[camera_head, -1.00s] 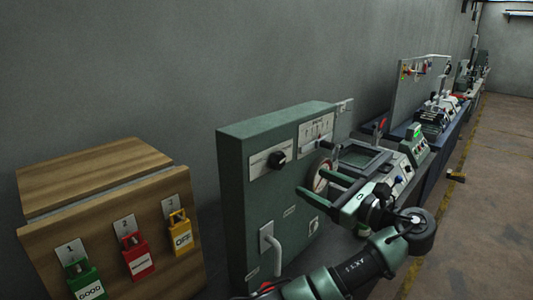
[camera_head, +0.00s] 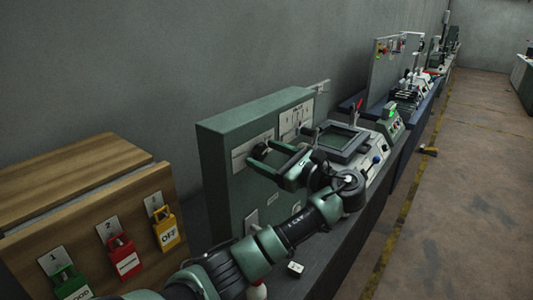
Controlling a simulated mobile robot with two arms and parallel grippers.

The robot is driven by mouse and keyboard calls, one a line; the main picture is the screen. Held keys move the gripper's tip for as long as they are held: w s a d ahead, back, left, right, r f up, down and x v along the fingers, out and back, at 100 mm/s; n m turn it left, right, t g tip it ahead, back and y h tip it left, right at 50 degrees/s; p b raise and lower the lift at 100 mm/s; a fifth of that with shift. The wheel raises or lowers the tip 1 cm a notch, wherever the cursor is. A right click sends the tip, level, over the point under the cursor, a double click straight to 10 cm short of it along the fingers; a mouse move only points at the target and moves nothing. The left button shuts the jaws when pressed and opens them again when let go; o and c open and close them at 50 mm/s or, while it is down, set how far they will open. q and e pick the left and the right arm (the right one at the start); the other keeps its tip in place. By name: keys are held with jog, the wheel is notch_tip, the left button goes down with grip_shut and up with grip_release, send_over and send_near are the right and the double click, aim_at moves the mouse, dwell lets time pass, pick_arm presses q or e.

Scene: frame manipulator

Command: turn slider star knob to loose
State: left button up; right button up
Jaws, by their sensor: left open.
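My left gripper (camera_head: 260,155) is open, with nothing seen between its fingers. It points left, in front of the green cabinet's face. A grey device with a square, dark-edged frame (camera_head: 345,138) stands on the bench just behind and right of the gripper. A small blue knob (camera_head: 377,160) shows on the device's sloped front. I cannot make out a slider star knob; it may be hidden or too small to tell. My right gripper is not in view.
The green cabinet (camera_head: 215,170) stands behind my arm. A wooden box (camera_head: 85,220) with green, red and yellow padlocks is at the left. A small white block (camera_head: 295,268) lies on the dark bench (camera_head: 335,250). Floor is open at the right.

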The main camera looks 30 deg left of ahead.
pick_arm(q)
jog(key=shift+d, duration=0.1)
jog(key=c, duration=1.4)
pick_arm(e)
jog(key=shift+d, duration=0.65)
